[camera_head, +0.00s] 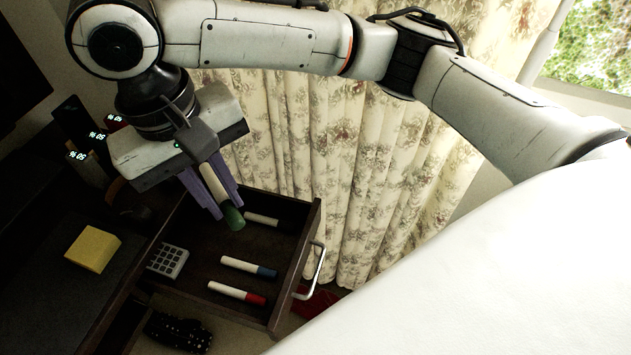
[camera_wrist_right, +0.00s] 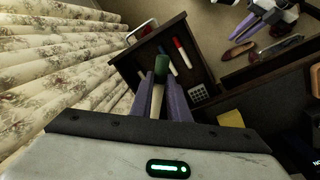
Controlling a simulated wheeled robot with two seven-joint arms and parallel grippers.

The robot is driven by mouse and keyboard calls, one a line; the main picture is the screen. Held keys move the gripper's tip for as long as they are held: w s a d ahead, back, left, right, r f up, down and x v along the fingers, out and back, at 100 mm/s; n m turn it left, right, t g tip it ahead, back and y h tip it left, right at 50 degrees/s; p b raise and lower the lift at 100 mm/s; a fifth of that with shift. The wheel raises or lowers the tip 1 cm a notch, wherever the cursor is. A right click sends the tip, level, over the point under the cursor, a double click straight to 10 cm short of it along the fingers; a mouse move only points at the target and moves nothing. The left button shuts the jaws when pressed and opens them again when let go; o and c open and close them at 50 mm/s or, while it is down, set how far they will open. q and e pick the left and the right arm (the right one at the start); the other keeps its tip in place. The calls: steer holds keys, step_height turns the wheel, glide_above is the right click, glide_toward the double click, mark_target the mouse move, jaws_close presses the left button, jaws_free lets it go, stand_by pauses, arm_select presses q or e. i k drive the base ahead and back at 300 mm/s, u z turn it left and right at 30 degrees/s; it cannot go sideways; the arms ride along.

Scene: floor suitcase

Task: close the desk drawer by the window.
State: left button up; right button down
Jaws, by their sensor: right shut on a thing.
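The desk drawer (camera_head: 296,262) stands open in front of the curtain, with a metal handle (camera_head: 318,272) on its front. It also shows in the right wrist view (camera_wrist_right: 197,62). My right gripper (camera_head: 222,206) is over the drawer, pointing down, shut on a white marker with a green cap (camera_head: 233,218). The right wrist view shows this marker (camera_wrist_right: 162,68) between the purple fingers. My left gripper (camera_wrist_right: 262,14) shows small at the top right of the right wrist view, away from the drawer; its finger gap is unclear.
Inside the drawer lie a blue-capped marker (camera_head: 248,267), a red-capped marker (camera_head: 236,293), a dark-capped marker (camera_head: 268,221) and a calculator (camera_head: 168,261). Yellow notes (camera_head: 92,249) lie on the dark desk. The floral curtain (camera_head: 350,170) hangs close behind the drawer. Shoes (camera_wrist_right: 238,54) are on the floor.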

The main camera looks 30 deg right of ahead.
mark_target(207, 239)
steer(key=k, duration=1)
steer(key=z, duration=0.9)
steer(key=i, duration=0.25)
steer(key=z, duration=0.15)
